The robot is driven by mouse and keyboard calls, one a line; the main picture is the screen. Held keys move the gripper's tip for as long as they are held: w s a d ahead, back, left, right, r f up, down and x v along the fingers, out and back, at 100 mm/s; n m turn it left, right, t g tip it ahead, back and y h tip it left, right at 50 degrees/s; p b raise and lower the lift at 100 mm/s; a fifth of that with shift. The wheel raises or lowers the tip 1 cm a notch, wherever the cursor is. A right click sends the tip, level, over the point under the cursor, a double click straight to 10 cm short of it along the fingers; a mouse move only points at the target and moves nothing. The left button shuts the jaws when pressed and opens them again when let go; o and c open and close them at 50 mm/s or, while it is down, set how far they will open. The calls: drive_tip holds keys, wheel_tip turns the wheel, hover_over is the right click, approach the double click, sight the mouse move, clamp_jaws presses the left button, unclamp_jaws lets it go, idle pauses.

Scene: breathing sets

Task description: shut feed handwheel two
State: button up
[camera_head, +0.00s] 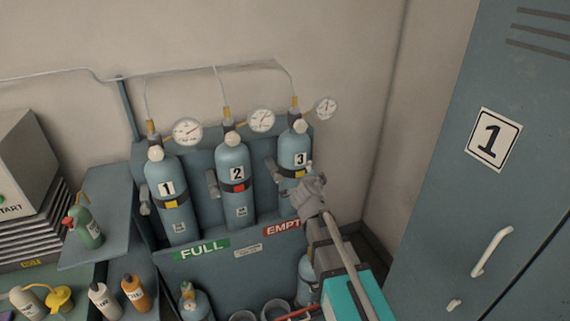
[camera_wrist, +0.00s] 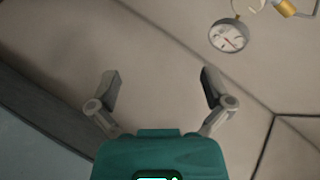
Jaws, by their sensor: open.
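Cylinder two (camera_head: 236,205) is a blue bottle in the middle of the rack, labelled 2, with a red band marker. Its pale round handwheel (camera_head: 232,139) sits at the top, below a brass fitting; its turned position cannot be told. A gauge (camera_head: 262,121) is beside it. My gripper (camera_head: 309,182) is in front of cylinder three (camera_head: 295,150), to the right of and lower in the picture than handwheel two, apart from it. In the wrist view my gripper (camera_wrist: 160,80) has its fingers spread with nothing between them. Handwheel two cannot be made out there.
Cylinder one (camera_head: 172,205) stands left in the rack, with a FULL sign (camera_head: 203,249) below. Hoses run above to a wall pipe. A blue locker (camera_head: 500,150) stands right. Small bottles fill the left bench. A gauge (camera_wrist: 229,36) shows at the wrist view's upper right.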

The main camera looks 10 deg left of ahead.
drive_tip(key=s+d+f+n+g+h, duration=0.1)
drive_tip(key=s+d+f+n+g, duration=0.2)
drive_tip(key=d, duration=0.5)
drive_tip(key=s+d+f+n+g+h, duration=0.1)
drive_tip(key=s+d+f+g+h, duration=0.1)
drive_tip(key=s+d+f+g, duration=0.45)
drive_tip(key=s+d+f+n+g+y, duration=0.1)
drive_tip(key=s+d+n+g+y, duration=0.1)
drive_tip(key=s, duration=0.5)
drive_tip(key=s+d+f+n+g+y, duration=0.1)
drive_tip(key=s+d+f+n+g, duration=0.1)
drive_tip(key=s+d+n, duration=0.3)
drive_tip(key=shift+s+d+n+g+y, duration=0.25)
drive_tip(key=shift+s+n+g+y, duration=0.15)
drive_tip(key=shift+s+n, duration=0.45)
drive_tip(key=shift+f, duration=0.1)
